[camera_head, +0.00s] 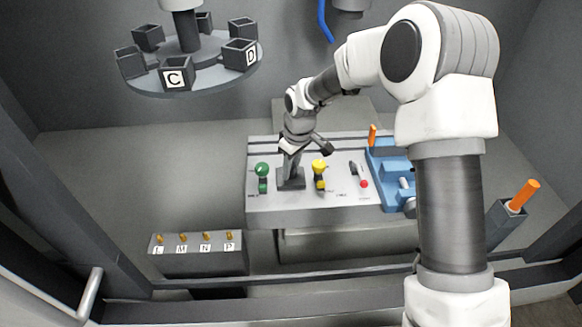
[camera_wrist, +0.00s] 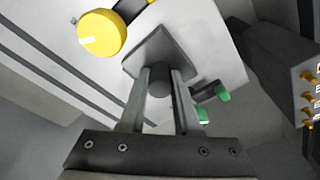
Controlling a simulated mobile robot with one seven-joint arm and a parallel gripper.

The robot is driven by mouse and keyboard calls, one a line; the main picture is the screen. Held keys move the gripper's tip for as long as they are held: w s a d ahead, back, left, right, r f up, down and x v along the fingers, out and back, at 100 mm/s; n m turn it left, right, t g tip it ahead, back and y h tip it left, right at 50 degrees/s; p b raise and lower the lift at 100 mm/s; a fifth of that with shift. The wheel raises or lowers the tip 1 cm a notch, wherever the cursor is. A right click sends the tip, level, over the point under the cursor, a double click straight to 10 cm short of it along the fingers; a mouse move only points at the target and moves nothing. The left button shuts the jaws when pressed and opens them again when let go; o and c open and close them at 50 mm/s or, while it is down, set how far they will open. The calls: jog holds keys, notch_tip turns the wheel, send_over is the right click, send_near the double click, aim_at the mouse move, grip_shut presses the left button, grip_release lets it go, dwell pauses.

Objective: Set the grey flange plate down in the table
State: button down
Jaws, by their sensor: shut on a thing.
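The grey flange plate (camera_head: 291,184) is a dark square plate with a round post. It is over or on the light grey table (camera_head: 325,205), between the green knob and the yellow knob. My gripper (camera_head: 291,152) is above it, shut on its post. In the wrist view the plate (camera_wrist: 151,51) lies beyond the fingertips, and my gripper (camera_wrist: 158,85) has a finger on each side of the post. I cannot tell whether the plate touches the table.
The green knob (camera_head: 262,170) and yellow knob (camera_head: 319,168) stand close on either side. A blue fixture (camera_head: 390,170) is to the right. A block with lettered pegs (camera_head: 200,262) is at front left. A carousel with lettered boxes (camera_head: 205,80) hangs at back left.

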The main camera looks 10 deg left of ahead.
jog(key=c, duration=0.5)
grip_release()
jog(key=shift+c, duration=0.2)
notch_tip(320, 180, up, 17)
jog(key=s+d, duration=0.1)
jog(key=d, duration=0.1)
jog(key=shift+s+d+r+b, duration=0.15)
jog(key=shift+s+b, duration=0.05)
jog(key=shift+b, duration=0.15)
